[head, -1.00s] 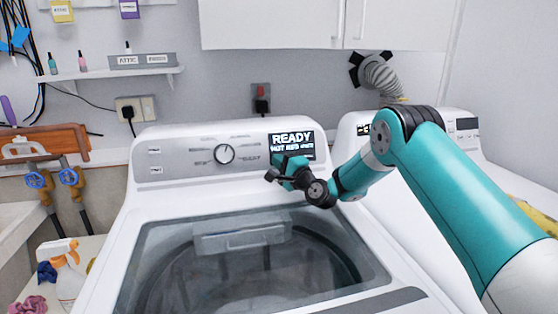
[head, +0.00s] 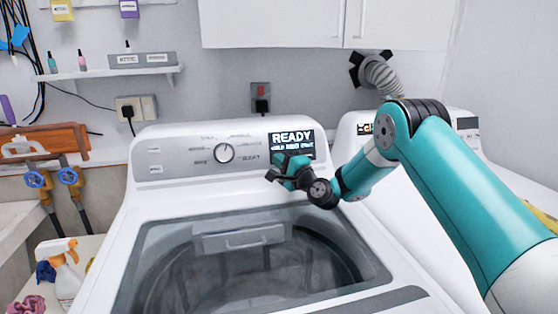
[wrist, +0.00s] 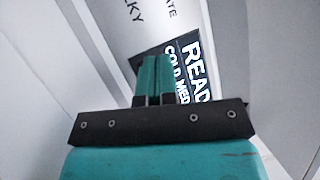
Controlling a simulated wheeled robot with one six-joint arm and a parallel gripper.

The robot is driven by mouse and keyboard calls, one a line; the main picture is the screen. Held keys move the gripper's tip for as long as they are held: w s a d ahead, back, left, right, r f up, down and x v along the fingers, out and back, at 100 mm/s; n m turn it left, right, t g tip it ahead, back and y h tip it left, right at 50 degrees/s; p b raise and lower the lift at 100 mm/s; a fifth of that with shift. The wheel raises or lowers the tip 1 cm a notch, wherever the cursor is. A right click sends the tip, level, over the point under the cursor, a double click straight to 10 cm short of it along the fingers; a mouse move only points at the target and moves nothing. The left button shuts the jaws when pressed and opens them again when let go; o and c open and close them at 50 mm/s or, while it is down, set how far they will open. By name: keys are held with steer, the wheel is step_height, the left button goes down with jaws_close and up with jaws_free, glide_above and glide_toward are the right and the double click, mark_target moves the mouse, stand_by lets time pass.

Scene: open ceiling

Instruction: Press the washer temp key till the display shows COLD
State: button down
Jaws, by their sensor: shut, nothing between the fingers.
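The washer (head: 135,215) is a white top-loader with a grey control panel along its back. Its dark display (head: 292,138) reads READY with a smaller line below; in the wrist view the display (wrist: 190,68) shows that line starting COLD MED, with the rest cut off. My gripper (head: 277,168) is at the panel just below the display, shut and empty. The temp key is not visible; my gripper covers the strip under the display. I cannot tell whether the fingertips touch the panel.
A round dial (head: 223,153) is on the panel left of the display. The washer's glass lid (head: 160,260) is closed below my gripper. A second white machine (head: 350,135) stands to the right, partly behind my arm. White cabinets (head: 270,25) hang above.

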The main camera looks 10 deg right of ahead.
steer(key=shift+s+r+b, duration=0.2)
steer(key=shift+s+b, duration=0.25)
steer(key=shift+s, duration=0.3)
steer(key=shift+s+r+b, duration=0.2)
steer(key=shift+s+b, duration=0.2)
steer(key=shift+s, duration=0.3)
steer(key=shift+s+r+b, duration=0.35)
steer(key=shift+s+r, duration=0.1)
steer(key=shift+s, duration=0.4)
steer(key=s+a+r+n+g+y, duration=0.25)
steer(key=s+a+n+g, duration=0.35)
steer(key=s, duration=0.3)
steer(key=s+a+r+n+g+y, duration=0.1)
steer(key=s+a+r+n+g, duration=0.2)
steer(key=s+a+n+g, duration=0.35)
steer(key=s+d+n+g+h, duration=0.2)
steer(key=s+d+n, duration=0.1)
steer(key=s, duration=0.6)
steer(key=s+d+f+n+g+h, duration=0.1)
steer(key=s+d+n+h, duration=0.1)
steer(key=s, duration=0.8)
steer(key=s+d+f+n+g+h, duration=0.1)
steer(key=s+d+n+g+h, duration=0.1)
steer(key=s, duration=0.8)
steer(key=shift+s+d+f+n+g+h+p, duration=0.15)
steer(key=shift+s+d+n+g+h+p, duration=0.15)
steer(key=shift+d+n+h, duration=0.7)
